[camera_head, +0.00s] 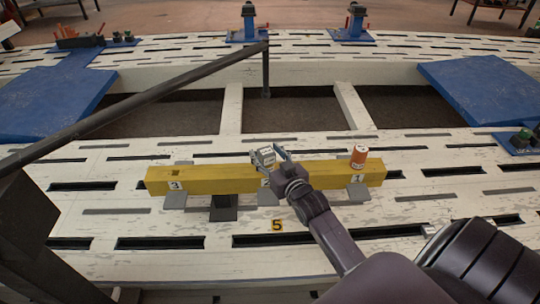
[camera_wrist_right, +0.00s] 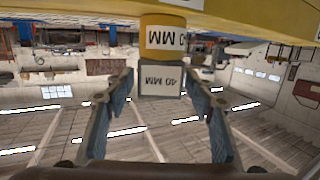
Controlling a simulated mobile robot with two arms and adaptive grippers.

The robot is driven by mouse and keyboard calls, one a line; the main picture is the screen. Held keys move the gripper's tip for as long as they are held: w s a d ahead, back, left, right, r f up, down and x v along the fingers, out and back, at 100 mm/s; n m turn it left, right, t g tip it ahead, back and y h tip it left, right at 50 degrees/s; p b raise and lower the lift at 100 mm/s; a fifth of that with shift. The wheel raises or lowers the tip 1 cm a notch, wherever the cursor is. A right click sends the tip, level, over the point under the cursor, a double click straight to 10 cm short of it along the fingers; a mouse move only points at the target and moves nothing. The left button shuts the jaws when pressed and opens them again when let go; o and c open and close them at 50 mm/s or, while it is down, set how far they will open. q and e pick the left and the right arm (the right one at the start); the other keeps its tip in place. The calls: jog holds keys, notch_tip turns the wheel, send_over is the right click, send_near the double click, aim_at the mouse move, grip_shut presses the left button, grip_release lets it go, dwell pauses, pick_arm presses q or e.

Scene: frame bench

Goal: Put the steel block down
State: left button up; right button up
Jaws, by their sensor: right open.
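The steel block (camera_wrist_right: 160,80), marked 40 MM, shows in the upside-down right wrist view. It rests against the top of a yellow block (camera_wrist_right: 162,38), which stands on the yellow beam (camera_wrist_right: 250,18). My right gripper (camera_wrist_right: 160,95) is open, with one finger on each side of the steel block and a visible gap to both. In the head view my right gripper (camera_head: 274,158) is at the middle of the yellow beam (camera_head: 215,178) and partly hides the stack there. My left gripper is not in view.
An orange-and-white cylinder (camera_head: 359,156) stands on the beam's right end near tag 1. A dark bar (camera_head: 150,95) slants across the left. The slotted white bench (camera_head: 420,165) has free room around the beam. A yellow tag 5 (camera_head: 277,225) lies in front.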

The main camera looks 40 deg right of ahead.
jog(key=shift+s, duration=0.4)
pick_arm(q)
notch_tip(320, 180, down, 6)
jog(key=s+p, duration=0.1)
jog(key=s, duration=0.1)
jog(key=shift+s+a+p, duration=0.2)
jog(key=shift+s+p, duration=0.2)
pick_arm(e)
jog(key=v, duration=1.1)
jog(key=shift+s+r, duration=0.1)
